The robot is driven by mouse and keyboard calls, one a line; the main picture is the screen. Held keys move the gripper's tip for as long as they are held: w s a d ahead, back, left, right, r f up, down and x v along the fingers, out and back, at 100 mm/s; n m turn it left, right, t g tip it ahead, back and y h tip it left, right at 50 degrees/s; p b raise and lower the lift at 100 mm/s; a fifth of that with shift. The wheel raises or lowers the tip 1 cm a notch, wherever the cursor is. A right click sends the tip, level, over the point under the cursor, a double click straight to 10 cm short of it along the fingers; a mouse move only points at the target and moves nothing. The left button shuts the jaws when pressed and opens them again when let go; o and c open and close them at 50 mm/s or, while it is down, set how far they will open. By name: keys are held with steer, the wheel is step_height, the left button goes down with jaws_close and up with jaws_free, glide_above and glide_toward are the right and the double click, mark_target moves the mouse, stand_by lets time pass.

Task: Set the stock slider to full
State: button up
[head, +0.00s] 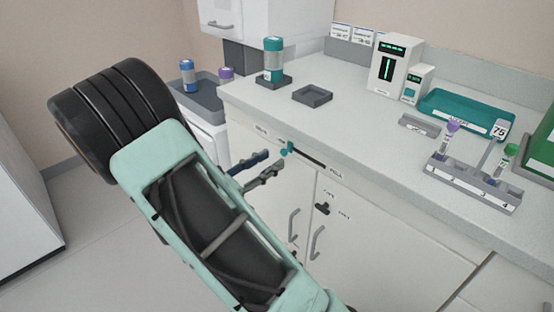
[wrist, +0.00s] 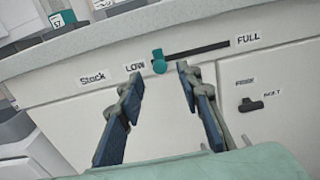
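The stock slider's teal knob (wrist: 159,62) sits at the LOW end of a dark horizontal slot (wrist: 200,49) on the counter's front face. The FULL label (wrist: 248,39) is at the slot's right end and the LOW label (wrist: 135,67) is left of the knob. In the head view the knob (head: 287,149) is just beyond my fingertips. My gripper (wrist: 160,75) is open, its two fingers apart and pointing at the counter front. The knob appears between the fingertips in the wrist view, with nothing held. Whether a finger touches it I cannot tell.
A second small dark slider (head: 322,208) is on the cabinet front below. Cabinet door handles (head: 317,242) stick out lower down. On the counter are a tube rack (head: 470,185), a teal tray (head: 465,112), a dark square tray (head: 312,95) and a teal-capped jar (head: 273,60).

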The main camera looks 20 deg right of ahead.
mark_target(283, 153)
steer(key=shift+x, duration=1.85)
jaws_close()
steer(key=shift+s, duration=0.1)
